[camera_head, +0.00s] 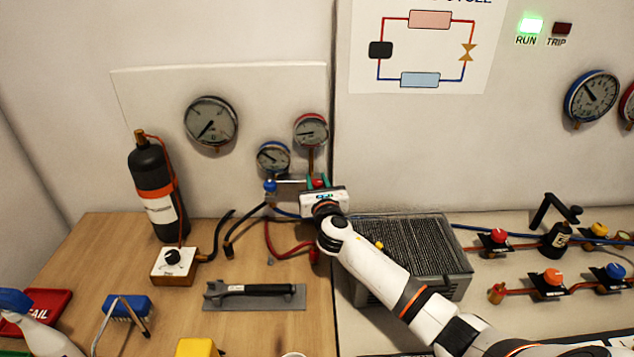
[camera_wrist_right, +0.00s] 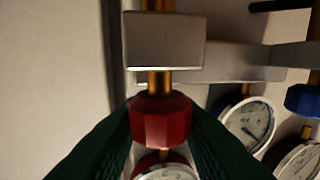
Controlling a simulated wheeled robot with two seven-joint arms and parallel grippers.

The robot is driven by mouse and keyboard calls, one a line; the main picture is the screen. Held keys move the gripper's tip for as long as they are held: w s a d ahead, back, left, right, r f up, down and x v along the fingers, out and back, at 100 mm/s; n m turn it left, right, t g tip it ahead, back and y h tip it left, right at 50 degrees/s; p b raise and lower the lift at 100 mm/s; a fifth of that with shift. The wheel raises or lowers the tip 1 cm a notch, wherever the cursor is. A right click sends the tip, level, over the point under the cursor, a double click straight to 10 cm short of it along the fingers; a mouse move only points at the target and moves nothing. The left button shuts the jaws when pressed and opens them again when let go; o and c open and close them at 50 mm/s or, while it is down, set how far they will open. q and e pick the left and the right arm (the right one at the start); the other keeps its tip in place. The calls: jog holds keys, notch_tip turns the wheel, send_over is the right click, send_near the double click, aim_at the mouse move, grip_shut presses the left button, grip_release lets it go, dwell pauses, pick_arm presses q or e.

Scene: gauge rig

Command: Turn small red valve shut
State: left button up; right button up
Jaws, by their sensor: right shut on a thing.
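The small red valve (camera_head: 319,183) is a faceted red knob on the manifold below the red-rimmed gauge. In the right wrist view the red valve (camera_wrist_right: 160,120) sits on a brass stem under a grey block (camera_wrist_right: 165,40). My right gripper (camera_head: 318,186) reaches it from the front right, and its green-tipped fingers (camera_wrist_right: 161,122) are closed against both sides of the knob. The small blue valve (camera_head: 270,185) is to its left on the same manifold, and it also shows at the right edge of the wrist view (camera_wrist_right: 303,100). My left gripper is not in view.
The red-rimmed gauge (camera_head: 311,131) and blue-rimmed gauge (camera_head: 273,158) hang above the manifold. Hoses (camera_head: 284,252) run down to the table. A dark finned unit (camera_head: 425,240) stands below my right arm. A wrench on a grey mat (camera_head: 254,305) lies in front.

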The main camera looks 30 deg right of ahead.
jog(key=o, duration=1)
jog(key=shift+c, duration=0.2)
jog(key=shift+s, duration=0.1)
jog(key=v, duration=1.2)
jog(key=shift+b, duration=0.3)
jog(key=shift+a, duration=0.1)
